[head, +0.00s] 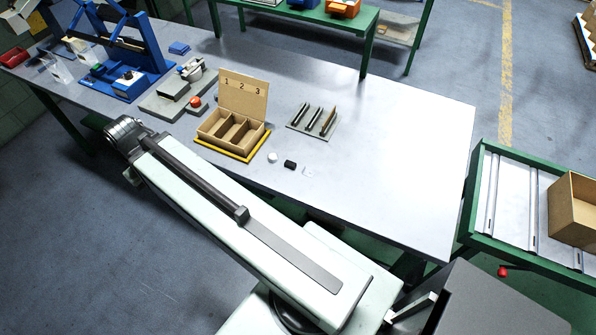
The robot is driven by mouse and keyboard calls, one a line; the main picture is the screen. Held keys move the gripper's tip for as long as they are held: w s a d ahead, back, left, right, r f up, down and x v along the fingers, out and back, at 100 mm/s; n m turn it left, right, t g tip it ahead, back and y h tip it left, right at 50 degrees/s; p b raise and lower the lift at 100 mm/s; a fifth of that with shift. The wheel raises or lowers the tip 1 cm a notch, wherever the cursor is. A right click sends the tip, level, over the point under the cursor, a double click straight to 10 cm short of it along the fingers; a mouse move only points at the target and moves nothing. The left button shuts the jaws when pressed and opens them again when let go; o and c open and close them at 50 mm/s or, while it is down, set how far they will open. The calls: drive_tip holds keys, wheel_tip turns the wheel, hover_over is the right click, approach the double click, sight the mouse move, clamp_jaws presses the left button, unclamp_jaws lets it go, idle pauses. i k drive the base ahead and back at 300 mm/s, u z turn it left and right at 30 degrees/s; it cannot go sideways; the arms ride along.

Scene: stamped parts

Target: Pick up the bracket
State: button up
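No part can be told for sure as the bracket at this size. Three small parts lie on the grey table (410,140) in front of the partitioned box: a white round one (272,157), a black block (290,165) and a pale flat piece (307,172). A grey rack (300,126) to their right and behind holds several thin dark plates upright. My white arm stretches from the lower right to the left, along the table's front edge. My gripper is not visible; only a dark wrist joint shows at the arm's far end.
A box with compartments marked 1, 2, 3 (243,98) stands on a yellow-edged base (240,157). A grey fixture (172,97) and a blue press (128,82) stand left. The table's right half is clear. A green-framed roller stand (480,160) is at right.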

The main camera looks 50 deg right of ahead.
sight(304, 173)
drive_tip(key=z, duration=0.05)
drive_tip(key=k, duration=1.55)
drive_tip(key=u, duration=0.85)
drive_tip(key=i, duration=0.95)
drive_tip(key=u, duration=0.05)
